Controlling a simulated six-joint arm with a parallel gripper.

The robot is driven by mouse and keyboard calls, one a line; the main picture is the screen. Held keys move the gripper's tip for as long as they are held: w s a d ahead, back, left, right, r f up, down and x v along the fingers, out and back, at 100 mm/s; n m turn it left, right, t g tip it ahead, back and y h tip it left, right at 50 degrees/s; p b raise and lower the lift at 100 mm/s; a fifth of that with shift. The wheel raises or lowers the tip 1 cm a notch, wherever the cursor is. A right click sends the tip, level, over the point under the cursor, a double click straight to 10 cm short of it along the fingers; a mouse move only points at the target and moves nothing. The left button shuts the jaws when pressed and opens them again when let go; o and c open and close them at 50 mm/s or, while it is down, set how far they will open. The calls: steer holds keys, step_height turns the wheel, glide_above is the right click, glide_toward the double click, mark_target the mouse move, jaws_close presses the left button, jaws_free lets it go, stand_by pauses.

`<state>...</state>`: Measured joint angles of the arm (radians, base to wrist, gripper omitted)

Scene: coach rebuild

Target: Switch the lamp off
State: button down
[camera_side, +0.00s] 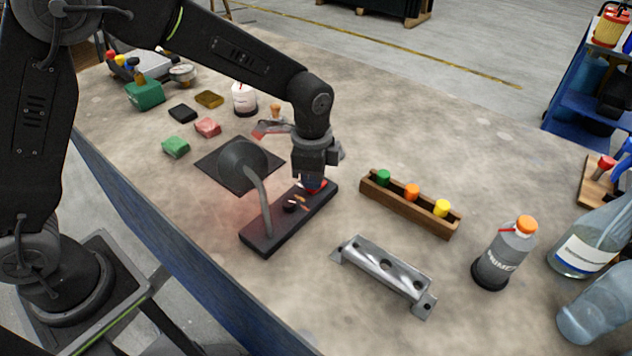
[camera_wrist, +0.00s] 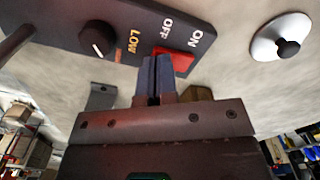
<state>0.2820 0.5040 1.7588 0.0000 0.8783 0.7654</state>
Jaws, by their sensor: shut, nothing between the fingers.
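The lamp has a grey cone shade (camera_side: 243,158), a bent grey stem and a long dark base (camera_side: 272,231) on the bench. A faint reddish glow lies on the bench beside it. In the wrist view the base carries a red rocker switch (camera_wrist: 176,62) between the words OFF and ON, and a black knob (camera_wrist: 97,39) near the word LOW. My gripper (camera_wrist: 154,66) is shut and empty, with its fingertips at the OFF side of the switch. I cannot tell whether they touch it. In the side view my gripper (camera_side: 313,184) points down at the base's far end and partly hides the switch.
A wooden rack (camera_side: 408,208) with coloured tops and a metal bracket (camera_side: 385,275) are right of the lamp. A grey bottle (camera_side: 504,255) and clear bottles stand farther right. Small blocks and a green box (camera_side: 145,95) are at the left. Bare bench lies behind the rack.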

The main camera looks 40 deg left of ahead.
steer(key=shift+f, duration=0.35)
steer(key=shift+r, duration=3.55)
steer(key=s+a+r+n+t, duration=0.1)
steer(key=s+a+r+n, duration=0.1)
steer(key=s+r, duration=0.1)
steer(key=s+a+r+n, duration=0.1)
steer(key=s+a+r, duration=0.2)
steer(key=s+a+r+n+t, duration=0.1)
steer(key=s+a+r+n, duration=0.1)
steer(key=s+r, duration=0.1)
steer(key=shift+a+r+n+t, duration=0.1)
steer(key=shift+a+n+t, duration=0.05)
steer(key=shift+n+t, duration=0.15)
steer(key=s+a+n+t, duration=0.1)
steer(key=s+a+n, duration=0.1)
steer(key=s, duration=0.4)
steer(key=s+a+n+t, duration=0.2)
steer(key=s+a+n, duration=0.1)
steer(key=s, duration=0.3)
steer(key=shift+r+n, duration=0.2)
steer(key=shift+n, duration=0.5)
